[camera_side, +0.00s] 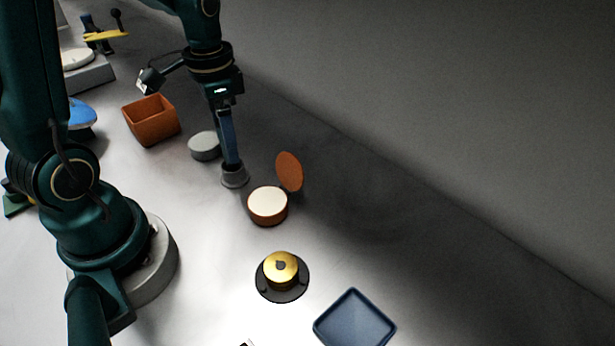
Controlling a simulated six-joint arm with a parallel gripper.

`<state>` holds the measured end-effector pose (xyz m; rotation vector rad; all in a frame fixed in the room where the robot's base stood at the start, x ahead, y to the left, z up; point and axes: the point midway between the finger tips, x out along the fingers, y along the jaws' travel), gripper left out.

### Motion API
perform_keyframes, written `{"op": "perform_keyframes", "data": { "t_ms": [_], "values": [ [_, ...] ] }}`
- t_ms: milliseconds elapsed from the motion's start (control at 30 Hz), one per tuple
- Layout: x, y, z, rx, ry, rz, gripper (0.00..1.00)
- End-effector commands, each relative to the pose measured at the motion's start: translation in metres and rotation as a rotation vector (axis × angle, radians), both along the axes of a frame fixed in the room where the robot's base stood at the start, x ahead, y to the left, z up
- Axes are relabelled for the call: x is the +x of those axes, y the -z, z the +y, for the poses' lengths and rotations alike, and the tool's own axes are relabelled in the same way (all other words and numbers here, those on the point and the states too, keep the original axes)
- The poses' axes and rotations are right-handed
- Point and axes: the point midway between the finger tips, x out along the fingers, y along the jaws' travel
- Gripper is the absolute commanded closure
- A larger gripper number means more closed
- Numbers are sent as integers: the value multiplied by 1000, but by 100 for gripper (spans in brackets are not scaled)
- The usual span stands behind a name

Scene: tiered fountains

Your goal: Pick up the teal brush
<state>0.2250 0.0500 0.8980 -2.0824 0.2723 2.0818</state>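I cannot pick out a teal brush for certain in the side view. A small dark green piece (15,208) shows at the left edge, partly hidden behind my arm, and I cannot tell what it is. My gripper (231,160) points down in the upper middle, with its dark blue fingers seen edge-on. The finger ends are at or just above a small grey cup (235,178). I cannot tell whether they are inside it or behind its rim, or whether they hold anything.
An orange box (152,122) and a grey round piece (204,147) stand left of my gripper. An orange round container (268,209) with its disc lid (289,171) upright is close right. A gold-topped black disc (281,271) and blue tray (354,322) are nearer. A blue object (80,116) is half hidden.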

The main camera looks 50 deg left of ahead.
Motion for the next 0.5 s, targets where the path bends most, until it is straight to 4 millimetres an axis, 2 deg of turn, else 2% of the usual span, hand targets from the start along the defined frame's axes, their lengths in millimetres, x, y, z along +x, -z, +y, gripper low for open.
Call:
{"op": "perform_keyframes", "data": {
  "t_ms": [33, 167, 500],
  "values": [
    [0, 0, 0, 0, 0, 0, 50],
    [0, 0, 0, 0, 0, 0, 100],
    [0, -1, 0, 0, 0, 0, 100]
  ]
}}
